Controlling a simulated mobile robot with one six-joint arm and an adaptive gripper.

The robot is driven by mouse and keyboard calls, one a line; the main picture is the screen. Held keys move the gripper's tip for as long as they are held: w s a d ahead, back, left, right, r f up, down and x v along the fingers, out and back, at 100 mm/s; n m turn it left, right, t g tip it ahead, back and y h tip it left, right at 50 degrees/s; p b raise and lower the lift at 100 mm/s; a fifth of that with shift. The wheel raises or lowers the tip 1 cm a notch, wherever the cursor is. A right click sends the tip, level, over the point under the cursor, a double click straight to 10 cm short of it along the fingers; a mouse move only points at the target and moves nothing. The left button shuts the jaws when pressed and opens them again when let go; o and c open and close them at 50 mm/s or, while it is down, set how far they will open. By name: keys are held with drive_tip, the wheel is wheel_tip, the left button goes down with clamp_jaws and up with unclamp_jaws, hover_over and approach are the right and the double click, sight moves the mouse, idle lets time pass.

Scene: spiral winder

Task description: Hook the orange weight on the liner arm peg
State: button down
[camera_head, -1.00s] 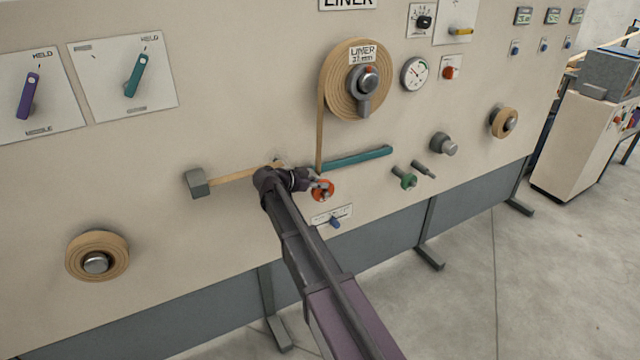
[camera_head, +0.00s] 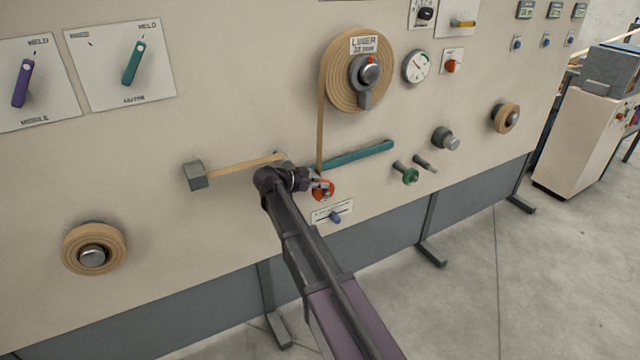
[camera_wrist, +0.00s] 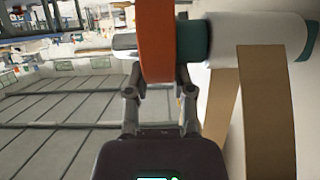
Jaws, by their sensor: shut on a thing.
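The orange weight (camera_head: 323,190) is a disc just below the left end of the teal liner arm (camera_head: 360,156) on the machine panel. My gripper (camera_head: 314,184) is shut on it. In the wrist view the weight (camera_wrist: 155,40) stands edge-on between my gripper's fingers (camera_wrist: 158,82). A pale metal peg end (camera_wrist: 124,41) shows left of the disc, and a teal collar (camera_wrist: 195,40) shows close on its right. The disc hides the peg's middle, so I cannot tell whether the peg runs through its hole.
A white roller (camera_wrist: 262,38) with a brown strip (camera_wrist: 268,105) is right of the collar. A blue-knobbed slider (camera_head: 335,217) is below the weight, and a green knob (camera_head: 410,176) is to the right.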

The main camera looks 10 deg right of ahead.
drive_tip(key=shift+f+b, duration=1.2)
drive_tip(key=shift+f, duration=0.15)
drive_tip(key=shift+c, duration=2)
unclamp_jaws()
drive_tip(key=shift+r, duration=0.25)
